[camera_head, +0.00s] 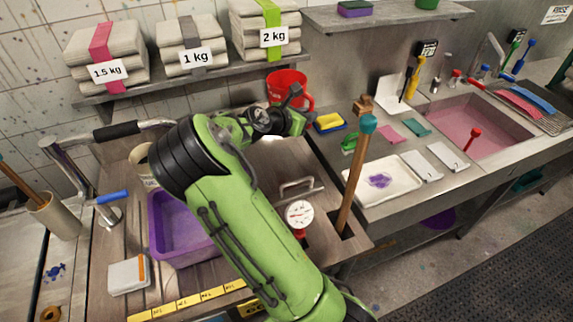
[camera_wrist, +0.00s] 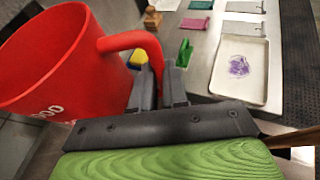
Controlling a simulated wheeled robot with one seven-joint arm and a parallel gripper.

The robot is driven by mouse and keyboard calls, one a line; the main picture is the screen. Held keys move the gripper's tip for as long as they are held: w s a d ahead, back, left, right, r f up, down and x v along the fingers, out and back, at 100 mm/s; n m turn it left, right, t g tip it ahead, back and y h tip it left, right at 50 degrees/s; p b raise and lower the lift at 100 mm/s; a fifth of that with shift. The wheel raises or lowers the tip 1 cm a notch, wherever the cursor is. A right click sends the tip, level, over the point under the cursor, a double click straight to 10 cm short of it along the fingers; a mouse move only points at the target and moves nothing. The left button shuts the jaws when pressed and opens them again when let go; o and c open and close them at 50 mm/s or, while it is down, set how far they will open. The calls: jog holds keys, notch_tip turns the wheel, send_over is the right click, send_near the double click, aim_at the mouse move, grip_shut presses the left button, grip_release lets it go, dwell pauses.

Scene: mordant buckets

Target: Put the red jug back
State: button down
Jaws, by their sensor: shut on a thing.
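The red jug (camera_head: 288,83) is near the back of the counter, below the shelf edge, partly hidden by my gripper in the head view. In the wrist view the red jug (camera_wrist: 50,62) fills the upper left, with its handle running down between my fingers. My gripper (camera_wrist: 158,88) is shut on the jug's handle; it also shows in the head view (camera_head: 296,102). The jug looks upright in the head view. I cannot tell whether its base touches a surface.
A shelf (camera_head: 190,74) with labelled cloth stacks is above. A purple tub (camera_head: 178,232) is left of my arm. A wooden stick with a teal top (camera_head: 357,170) stands upright on the right. A white tray (camera_head: 378,198), sponges and a pink sink (camera_head: 470,125) lie further right.

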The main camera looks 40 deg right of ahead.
notch_tip(320, 180, down, 15)
jog(key=b, duration=0.7)
jog(key=shift+f, duration=0.15)
jog(key=shift+s+f, duration=0.1)
jog(key=shift+f, duration=0.05)
jog(key=c, duration=1.2)
grip_release()
jog(key=shift+o, duration=0.3)
